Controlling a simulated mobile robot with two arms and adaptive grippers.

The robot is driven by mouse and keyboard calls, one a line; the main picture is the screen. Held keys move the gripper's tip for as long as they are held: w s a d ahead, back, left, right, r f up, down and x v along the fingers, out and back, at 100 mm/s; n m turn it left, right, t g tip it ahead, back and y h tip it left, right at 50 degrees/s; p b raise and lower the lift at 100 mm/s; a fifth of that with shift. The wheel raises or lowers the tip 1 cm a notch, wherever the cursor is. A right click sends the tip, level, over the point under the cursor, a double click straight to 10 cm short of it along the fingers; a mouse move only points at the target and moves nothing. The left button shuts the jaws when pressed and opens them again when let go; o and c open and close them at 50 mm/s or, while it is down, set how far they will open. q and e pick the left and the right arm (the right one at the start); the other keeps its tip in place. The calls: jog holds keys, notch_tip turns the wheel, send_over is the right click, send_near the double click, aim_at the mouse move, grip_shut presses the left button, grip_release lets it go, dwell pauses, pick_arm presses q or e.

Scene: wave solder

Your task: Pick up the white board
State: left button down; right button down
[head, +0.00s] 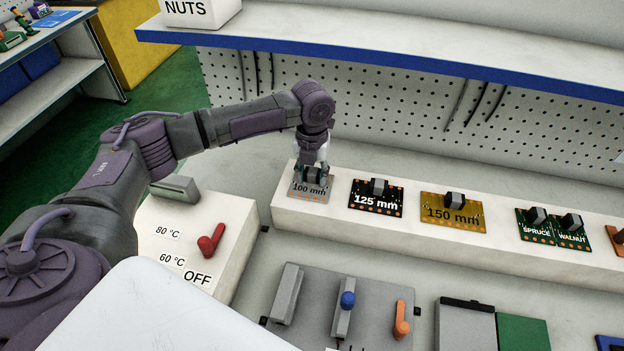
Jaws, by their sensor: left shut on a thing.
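The white board (303,190), pale grey-white and marked "100 mm", is at the left end of a long white block (420,246). It has a dark raised grip on top and orange dots along its front edge. My left gripper (314,172) reaches down onto the board from above and is shut on its dark grip. The fingers partly cover the grip. I cannot tell whether the board still touches the block. My right gripper is not in view.
On the same block are a black "125 mm" board (364,206), a gold "150 mm" board (440,216) and green SPRUCE and WALNUT boards. A white box with a red lever (210,240) stands left. A grey panel (313,323) lies in front. A blue-edged shelf (400,58) overhangs behind.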

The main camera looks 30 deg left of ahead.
aim_at(313, 185)
pick_arm(q)
jog(key=shift+r, duration=0.1)
jog(key=shift+r, duration=0.45)
jog(key=r, duration=0.1)
jog(key=r+b, duration=0.1)
jog(key=r, duration=0.1)
jog(key=shift+s+d+r, duration=0.25)
jog(key=shift+s+d, duration=0.1)
jog(key=s+d+r+b, duration=0.1)
jog(key=s+d+r, duration=0.5)
jog(key=s, duration=0.2)
jog(key=shift+s+d+r, duration=0.15)
jog(key=shift+d+r, duration=0.1)
jog(key=shift+d, duration=0.15)
